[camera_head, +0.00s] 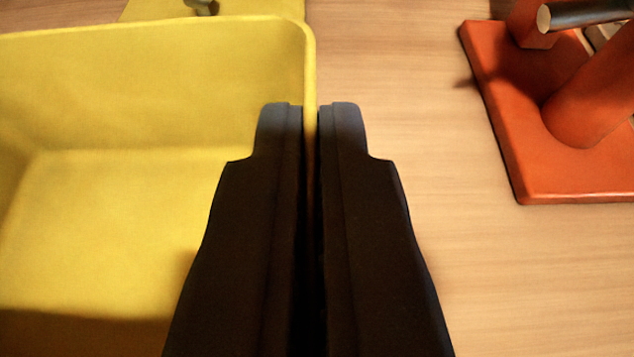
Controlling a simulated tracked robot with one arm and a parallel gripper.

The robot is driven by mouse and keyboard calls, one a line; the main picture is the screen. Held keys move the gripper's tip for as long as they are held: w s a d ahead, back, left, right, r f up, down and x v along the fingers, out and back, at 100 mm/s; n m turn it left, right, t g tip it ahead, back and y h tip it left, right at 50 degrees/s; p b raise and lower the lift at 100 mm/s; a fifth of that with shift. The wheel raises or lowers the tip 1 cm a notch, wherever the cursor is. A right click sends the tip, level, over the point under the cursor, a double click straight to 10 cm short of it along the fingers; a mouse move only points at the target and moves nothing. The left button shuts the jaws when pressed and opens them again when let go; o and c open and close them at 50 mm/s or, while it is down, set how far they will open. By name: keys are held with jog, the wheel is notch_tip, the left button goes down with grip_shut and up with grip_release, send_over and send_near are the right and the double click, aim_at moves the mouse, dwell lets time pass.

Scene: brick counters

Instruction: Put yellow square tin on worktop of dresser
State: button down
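The yellow square tin (130,95) fills the left side of the view. It is open at the top and looks empty inside; its left part runs out of the frame. My gripper (310,110) comes up from the bottom middle. Its two dark fingers are closed on the tin's right wall, one finger inside the tin and one outside. The wall shows as a thin yellow strip between the fingertips. The lower part of the wall is hidden by the fingers. The dresser cannot be told for sure from this view.
A wooden surface (400,120) lies to the right of the tin and is clear there. An orange stand (540,180) with a dark rod (590,14) is at the upper right. A flat yellow piece (250,9) with a small dull metal part shows behind the tin.

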jog(key=shift+f, duration=1.15)
jog(key=shift+f, duration=0.1)
jog(key=c, duration=1.7)
grip_release()
jog(key=shift+p+v, duration=0.5)
jog(key=shift+v, duration=5.55)
